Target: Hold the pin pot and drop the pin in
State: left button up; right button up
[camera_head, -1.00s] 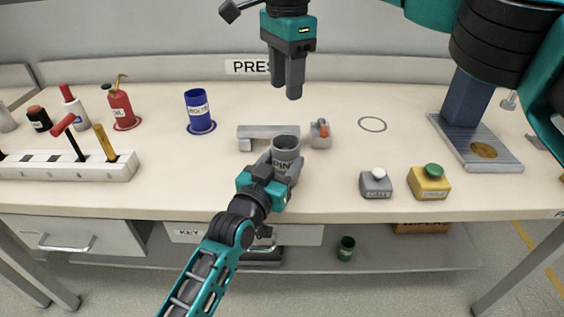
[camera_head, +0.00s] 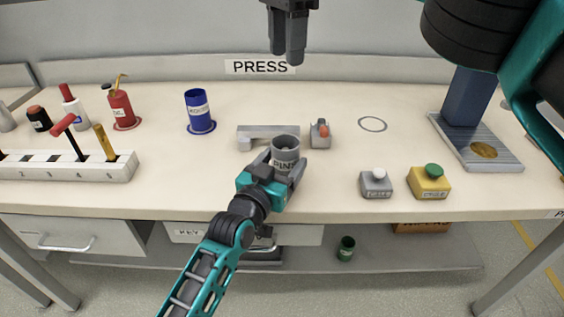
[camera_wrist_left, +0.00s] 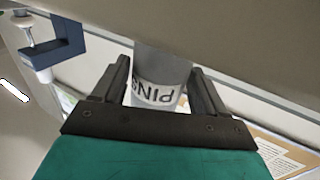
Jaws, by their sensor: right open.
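The grey pin pot (camera_head: 285,146), with a white label reading PINS, stands upright near the middle of the bench. My left gripper (camera_head: 283,163) has its fingers on both sides of the pot. My right gripper (camera_head: 287,57) is open, pointing down above and behind the pot, in front of the PRESS sign. I cannot make out a pin, and the inside of the pot is too dark to read.
A grey bracket (camera_head: 262,132) lies behind the pot, and a small grey block with a red part (camera_head: 320,133) stands right of it. Grey (camera_head: 376,183) and yellow (camera_head: 429,182) button boxes are at the right front. A tool rack (camera_head: 30,165) is at the left.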

pick_arm(q)
jog(key=shift+o, duration=1.3)
jog(key=v, duration=1.2)
jog(key=shift+s, duration=0.1)
